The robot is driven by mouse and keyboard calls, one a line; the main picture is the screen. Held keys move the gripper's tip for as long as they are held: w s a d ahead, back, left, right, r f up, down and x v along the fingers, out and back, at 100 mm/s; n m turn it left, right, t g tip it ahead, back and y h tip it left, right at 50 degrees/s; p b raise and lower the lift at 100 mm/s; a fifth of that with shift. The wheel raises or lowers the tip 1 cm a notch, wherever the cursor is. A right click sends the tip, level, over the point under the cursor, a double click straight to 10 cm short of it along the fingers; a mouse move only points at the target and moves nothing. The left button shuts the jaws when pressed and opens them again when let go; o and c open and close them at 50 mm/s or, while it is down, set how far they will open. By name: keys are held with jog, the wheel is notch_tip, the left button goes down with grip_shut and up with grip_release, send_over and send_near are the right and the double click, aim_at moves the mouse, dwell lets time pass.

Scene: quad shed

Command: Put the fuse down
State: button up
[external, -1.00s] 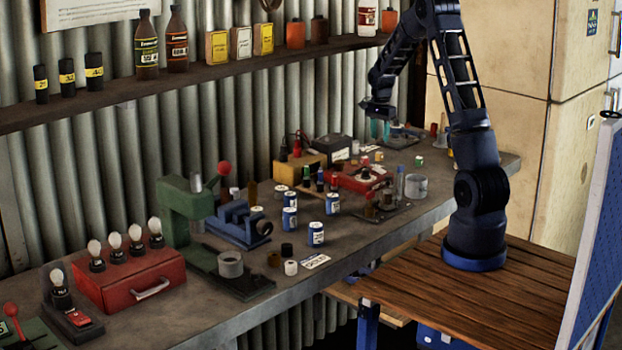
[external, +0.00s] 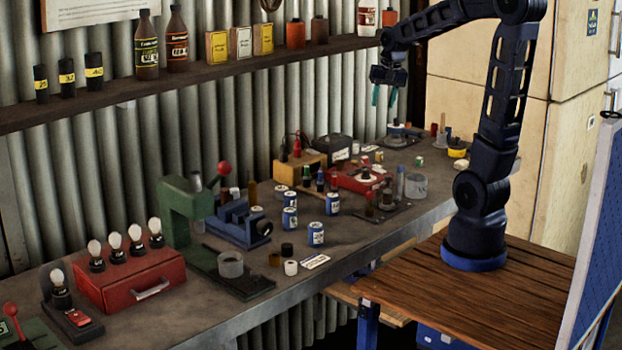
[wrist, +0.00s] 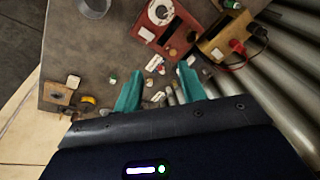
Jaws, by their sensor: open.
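My gripper (external: 384,96) is raised above the far end of the workbench, its teal fingers pointing down. In the wrist view my gripper (wrist: 160,72) has its fingers spread apart, with nothing visibly held between them. Below the fingers, small pale cylinders (wrist: 155,63) lie on the bench top. A small white piece with a green end (wrist: 113,78) stands apart to the left of the fingers; it also shows in the external view (external: 419,161). I cannot tell which of these small pieces is the fuse.
A red device with a white dial (wrist: 160,12) and a yellow box with red plugs (wrist: 228,38) stand on the bench (external: 345,238). A grey cup (external: 416,186) is near the front edge. The corrugated wall (wrist: 285,75) and shelf (external: 215,72) border the bench.

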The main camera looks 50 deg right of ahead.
jog(key=s+a+n+t, duration=0.1)
jog(key=s+a+n, duration=0.3)
jog(key=s, duration=0.5)
jog(key=s+a+r+n+t, duration=0.1)
jog(key=s+a+n, duration=0.3)
jog(key=s, duration=0.5)
jog(key=shift+s+a+r, duration=0.15)
jog(key=shift+s+a, duration=0.2)
jog(key=shift+a, duration=0.15)
jog(key=shift+o, duration=0.5)
dwell(0.5)
